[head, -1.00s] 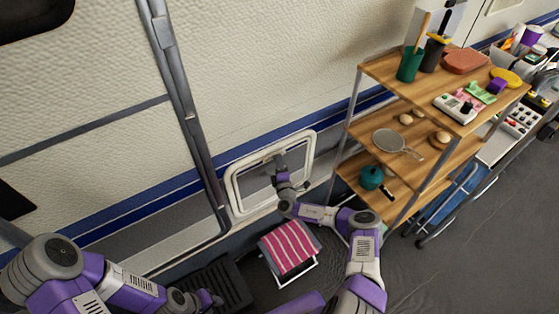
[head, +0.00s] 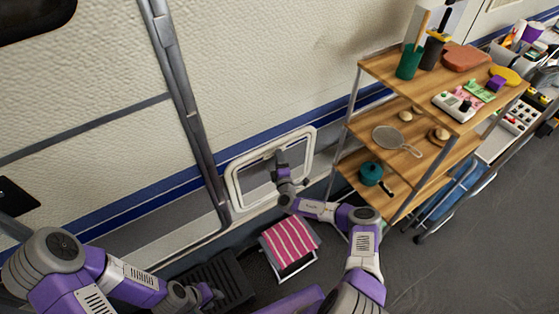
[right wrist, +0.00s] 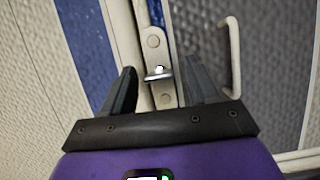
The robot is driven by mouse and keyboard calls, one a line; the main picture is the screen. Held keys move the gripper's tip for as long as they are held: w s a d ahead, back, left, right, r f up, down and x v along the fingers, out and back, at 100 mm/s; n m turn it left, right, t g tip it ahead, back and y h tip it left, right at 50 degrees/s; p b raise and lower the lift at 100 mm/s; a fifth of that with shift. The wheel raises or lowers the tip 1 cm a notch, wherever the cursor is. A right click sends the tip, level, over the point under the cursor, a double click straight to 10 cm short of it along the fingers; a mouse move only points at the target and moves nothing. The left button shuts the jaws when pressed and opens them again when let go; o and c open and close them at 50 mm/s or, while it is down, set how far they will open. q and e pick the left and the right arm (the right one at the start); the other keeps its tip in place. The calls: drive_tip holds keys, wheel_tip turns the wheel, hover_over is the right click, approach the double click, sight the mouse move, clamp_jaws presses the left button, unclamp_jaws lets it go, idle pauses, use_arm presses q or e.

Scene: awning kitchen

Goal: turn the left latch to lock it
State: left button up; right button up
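The white-framed hatch (head: 236,190) is set low in the camper wall and its door looks closed. My right gripper (head: 280,158) is in front of the hatch's upper part. In the right wrist view, a small metal latch (right wrist: 158,73) sits on a pale plate on the hatch frame. My right gripper (right wrist: 157,92) is open, with one finger on each side of the latch and no clear contact. I cannot tell which of the hatch's latches this is. My left gripper (head: 212,296) is low at the left, away from the hatch, its fingers too small to read.
A pale handle (right wrist: 235,55) stands out right of the latch. A wooden shelf unit (head: 385,100) with kitchen things stands right of the hatch. A pink striped stool (head: 289,243) and a dark step (head: 228,278) are on the floor below.

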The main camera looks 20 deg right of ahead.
drive_tip(key=p+v, duration=0.1)
drive_tip(key=v, duration=0.6)
drive_tip(key=shift+s, duration=0.3)
drive_tip(key=shift+a, duration=0.2)
idle(0.3)
